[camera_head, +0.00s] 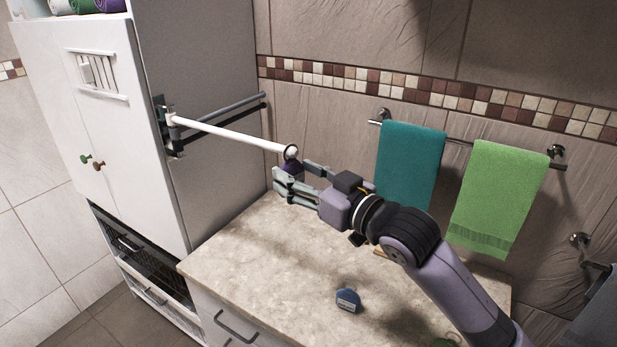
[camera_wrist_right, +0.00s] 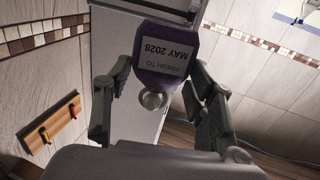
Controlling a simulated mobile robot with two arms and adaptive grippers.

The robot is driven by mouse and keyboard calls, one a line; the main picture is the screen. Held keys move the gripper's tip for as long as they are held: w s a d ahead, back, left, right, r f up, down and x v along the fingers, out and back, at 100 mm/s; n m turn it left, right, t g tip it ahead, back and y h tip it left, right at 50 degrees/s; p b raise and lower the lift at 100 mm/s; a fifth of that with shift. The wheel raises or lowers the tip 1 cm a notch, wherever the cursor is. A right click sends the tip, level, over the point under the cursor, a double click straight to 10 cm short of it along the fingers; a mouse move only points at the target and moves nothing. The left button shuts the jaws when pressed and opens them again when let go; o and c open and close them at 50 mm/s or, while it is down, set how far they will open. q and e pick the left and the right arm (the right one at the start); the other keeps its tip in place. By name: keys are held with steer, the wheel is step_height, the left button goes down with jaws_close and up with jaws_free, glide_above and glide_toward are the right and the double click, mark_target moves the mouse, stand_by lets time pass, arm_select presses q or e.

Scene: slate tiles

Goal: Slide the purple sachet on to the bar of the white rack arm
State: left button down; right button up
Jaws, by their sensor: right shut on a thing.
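The purple sachet (camera_head: 291,166) is in my right gripper (camera_head: 291,178), at the free end of the white rack arm (camera_head: 230,136). The arm's bar sticks out from the cabinet side, and a dark ring shows around its tip; I cannot tell how far the bar passes through it. In the right wrist view the sachet (camera_wrist_right: 165,50) has a white label reading "FRESH TO MAY 2028" and sits between the two fingers (camera_wrist_right: 160,72). A round metal piece shows at its lower end. My left gripper is not in view.
A grey rail (camera_head: 225,110) runs behind the white bar. The stone counter (camera_head: 250,255) below is mostly clear, with a blue round item (camera_head: 347,300) on it. A teal towel (camera_head: 408,165) and a green towel (camera_head: 495,195) hang on the wall. A tall white cabinet (camera_head: 100,140) stands left.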

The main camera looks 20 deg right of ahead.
steer(key=shift+w+a, duration=1)
steer(key=shift+w, duration=0.25)
steer(key=shift+w+a+p, duration=0.45)
steer(key=shift+w+p, duration=0.1)
steer(key=shift+p, duration=0.1)
steer(key=o, duration=1)
